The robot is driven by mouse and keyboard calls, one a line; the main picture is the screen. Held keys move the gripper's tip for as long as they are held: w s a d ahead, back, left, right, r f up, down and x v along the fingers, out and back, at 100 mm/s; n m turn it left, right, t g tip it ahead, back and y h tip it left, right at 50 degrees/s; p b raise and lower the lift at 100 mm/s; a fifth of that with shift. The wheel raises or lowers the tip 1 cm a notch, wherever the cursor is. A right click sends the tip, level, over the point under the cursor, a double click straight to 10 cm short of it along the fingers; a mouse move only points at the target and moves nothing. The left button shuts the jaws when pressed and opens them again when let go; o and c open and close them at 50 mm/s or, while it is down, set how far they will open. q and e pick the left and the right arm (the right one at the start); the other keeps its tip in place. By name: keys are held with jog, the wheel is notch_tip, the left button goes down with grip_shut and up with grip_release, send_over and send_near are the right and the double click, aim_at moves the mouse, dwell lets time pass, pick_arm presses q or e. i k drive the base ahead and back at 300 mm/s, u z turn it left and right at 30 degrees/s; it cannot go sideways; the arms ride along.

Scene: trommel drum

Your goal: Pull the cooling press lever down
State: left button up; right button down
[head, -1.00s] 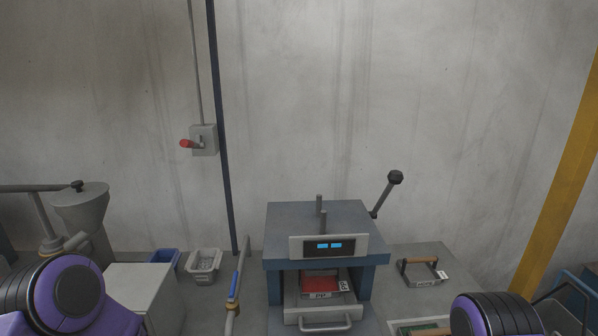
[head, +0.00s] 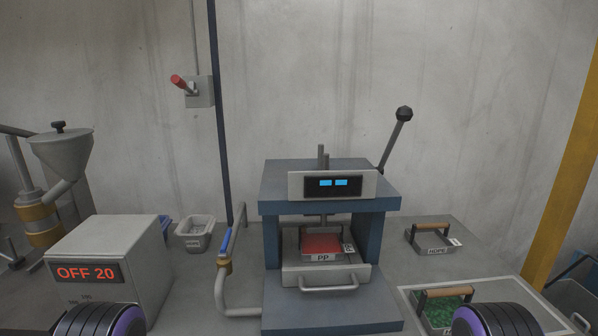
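The press (head: 330,185) stands in the middle of the head view, a blue-grey frame with a lit display (head: 333,184) on its front. Its lever (head: 394,142) rises from the right side, tilted up and to the right, with a dark knob (head: 404,113) at the top. A tray of red material marked PP (head: 321,244) sits inside the press above a handled drawer (head: 328,277). Parts of my arms show at the bottom left and bottom right, both well below the lever. Neither gripper is in view.
A control box reading OFF 20 (head: 87,272) and a hopper (head: 62,155) stand at left. A pipe with a blue-handled valve (head: 225,243) is left of the press. Right are an HDPE tray (head: 433,247) and a tray of green material (head: 447,308). A red-handled switch (head: 196,91) is on the wall.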

aim_at(404, 114)
jog(key=u, duration=1.2)
jog(key=k, duration=1.5)
jog(key=z, duration=1.1)
jog(key=i, duration=1)
